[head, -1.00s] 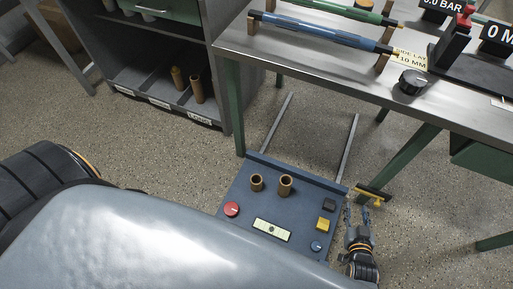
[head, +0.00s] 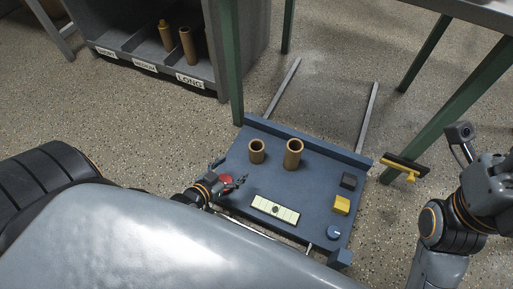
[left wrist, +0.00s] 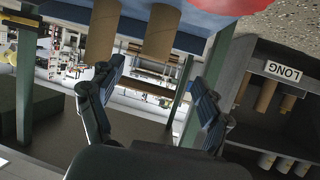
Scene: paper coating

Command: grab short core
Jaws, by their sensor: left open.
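The short core (head: 257,151) is a brown open tube standing upright on the blue cart top (head: 318,185). A slightly taller brown core (head: 293,154) stands to its right. My left gripper (head: 230,172) is low over the cart's left edge, by the red button (head: 226,181), nearer me than the short core and apart from it. In the left wrist view, upside down, the left gripper (left wrist: 158,75) is open and empty. The short core (left wrist: 160,32) shows beyond and between its fingers, the taller core (left wrist: 103,30) to the left. My right arm is at the right; its fingers are not seen.
A shelf with a LONG label (head: 189,80) holds more cores. Green table legs (head: 231,65) stand behind.

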